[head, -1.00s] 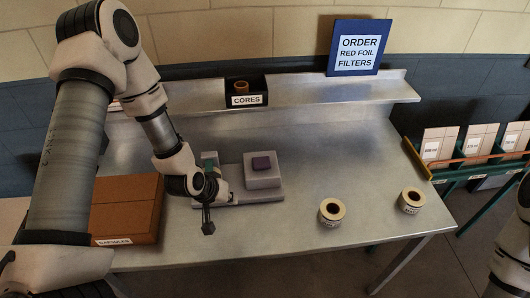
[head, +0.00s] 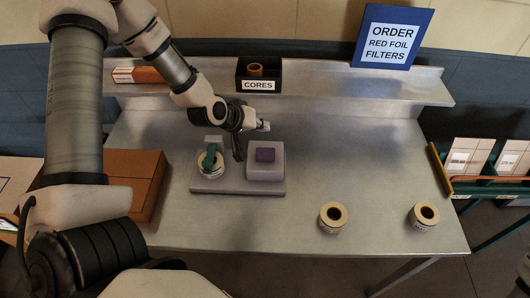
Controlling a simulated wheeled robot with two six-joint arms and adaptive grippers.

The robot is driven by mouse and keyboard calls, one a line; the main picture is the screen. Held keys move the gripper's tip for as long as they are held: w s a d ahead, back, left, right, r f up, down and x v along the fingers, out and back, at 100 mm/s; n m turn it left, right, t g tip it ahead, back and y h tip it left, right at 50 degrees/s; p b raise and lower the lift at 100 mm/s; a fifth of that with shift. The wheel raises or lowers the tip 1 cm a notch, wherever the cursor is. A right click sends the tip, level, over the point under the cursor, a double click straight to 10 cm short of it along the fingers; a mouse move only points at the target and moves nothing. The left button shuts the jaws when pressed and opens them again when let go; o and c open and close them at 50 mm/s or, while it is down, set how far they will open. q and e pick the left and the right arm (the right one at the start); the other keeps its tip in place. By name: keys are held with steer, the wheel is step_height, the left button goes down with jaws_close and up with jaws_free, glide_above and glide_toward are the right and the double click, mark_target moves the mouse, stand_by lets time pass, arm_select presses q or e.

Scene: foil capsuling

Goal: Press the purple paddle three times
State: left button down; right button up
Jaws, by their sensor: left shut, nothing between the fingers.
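The purple paddle (head: 265,155) sits on top of a pale grey block (head: 266,172) on a light grey base plate (head: 230,187), in the middle of the metal table. My left gripper (head: 238,158) is shut and empty. It points down just left of the paddle, apart from it in the picture; its exact height is hard to tell. My right gripper is out of view.
Two label rolls (head: 333,217) (head: 423,216) stand on the table at right. A brown box (head: 135,180) is at left. A black CORES bin (head: 259,75) and a blue order sign (head: 392,37) are on the back shelf. The table's middle right is clear.

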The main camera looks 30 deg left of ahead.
mark_target(272, 149)
arm_select(q)
steer(key=f+b, duration=0.4)
steer(key=f, duration=0.1)
steer(key=f+b, duration=0.3)
steer(key=shift+w+f, duration=0.15)
steer(key=shift+w, duration=0.1)
steer(key=shift+w+d+f, duration=0.1)
steer(key=shift+w+f, duration=0.1)
steer(key=shift+f, duration=0.2)
steer(key=shift+r, duration=0.1)
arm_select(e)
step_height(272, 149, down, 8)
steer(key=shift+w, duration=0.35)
arm_select(q)
steer(key=shift+s, duration=0.15)
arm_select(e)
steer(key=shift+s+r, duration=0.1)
arm_select(q)
steer(key=shift+f+b, duration=0.45)
steer(key=shift+b, duration=0.1)
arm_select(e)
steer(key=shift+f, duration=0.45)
